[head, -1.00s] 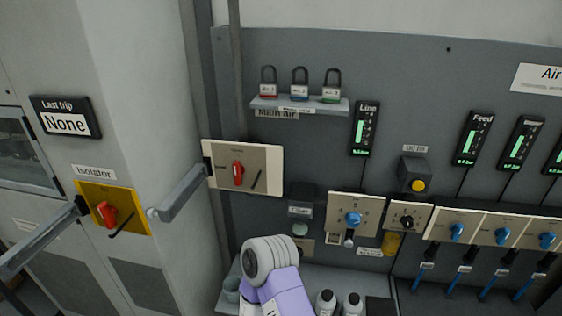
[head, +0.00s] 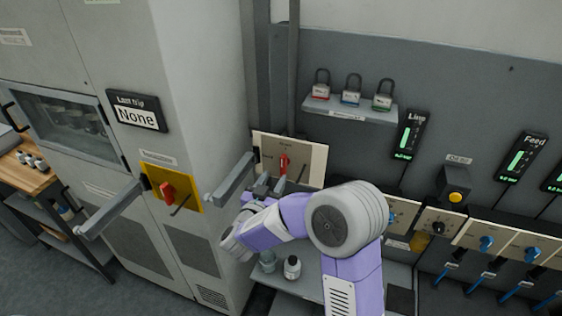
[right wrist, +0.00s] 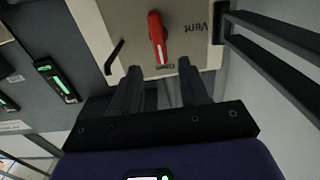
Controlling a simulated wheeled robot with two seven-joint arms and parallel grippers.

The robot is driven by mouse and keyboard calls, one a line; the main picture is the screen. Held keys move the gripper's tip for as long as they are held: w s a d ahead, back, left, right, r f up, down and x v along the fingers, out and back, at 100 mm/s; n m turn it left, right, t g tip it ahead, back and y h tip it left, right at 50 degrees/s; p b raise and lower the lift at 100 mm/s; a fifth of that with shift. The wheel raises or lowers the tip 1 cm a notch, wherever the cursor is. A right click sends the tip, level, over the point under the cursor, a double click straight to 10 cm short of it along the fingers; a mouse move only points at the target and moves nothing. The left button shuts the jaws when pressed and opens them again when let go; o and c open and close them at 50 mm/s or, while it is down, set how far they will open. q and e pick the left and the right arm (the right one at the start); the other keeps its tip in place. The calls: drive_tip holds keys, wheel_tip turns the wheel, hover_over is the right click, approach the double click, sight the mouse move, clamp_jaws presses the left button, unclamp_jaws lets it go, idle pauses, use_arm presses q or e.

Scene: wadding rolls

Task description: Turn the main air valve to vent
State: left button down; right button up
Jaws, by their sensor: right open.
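The main air valve is a cream plate (head: 311,155) with a red handle (head: 284,163) on the grey panel. The handle stands nearly upright. In the right wrist view the red handle (right wrist: 157,38) points towards the "Open" label, and "Vent" is printed at the plate's side. My right gripper (right wrist: 158,68) is open and empty, its two fingers just short of the handle, which lines up with the gap between them. In the head view my right gripper (head: 270,186) is just below the handle and partly hidden by my arm. My left gripper is not in view.
A grey bar handle (head: 232,179) juts out just left of the valve; it also shows in the right wrist view (right wrist: 270,45). A yellow isolator plate (head: 187,195) with a red knob is further left. A shelf with padlocks (head: 350,110) is above right.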

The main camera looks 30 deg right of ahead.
sight(282, 165)
drive_tip(key=x, duration=0.7)
drive_tip(key=shift+f, duration=0.1)
clamp_jaws()
